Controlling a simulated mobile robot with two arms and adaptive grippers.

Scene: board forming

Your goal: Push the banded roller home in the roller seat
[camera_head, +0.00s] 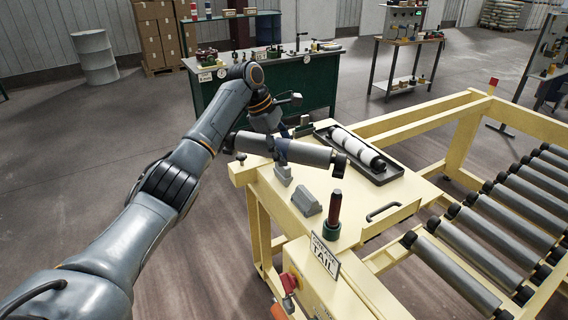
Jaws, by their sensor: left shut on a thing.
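My left gripper (279,142) is shut around the middle of a grey roller (308,153) with dark ends. The roller is held roughly level above the cream table (266,187), and no band shows on it. A white roller with dark bands (356,147) lies in a black tray (391,174) just right of the held roller. Two grey blocks, a small one (283,174) and a wedge-shaped one (308,204), stand on the table below and in front of the held roller. I cannot tell which part is the roller seat. My right gripper is not in view.
A dark red upright handle (334,208) in a green base stands near the table's front, behind a TAIL sign (325,255). A roller conveyor (490,235) with yellow rails lies to the right. A green workbench (310,82) stands behind.

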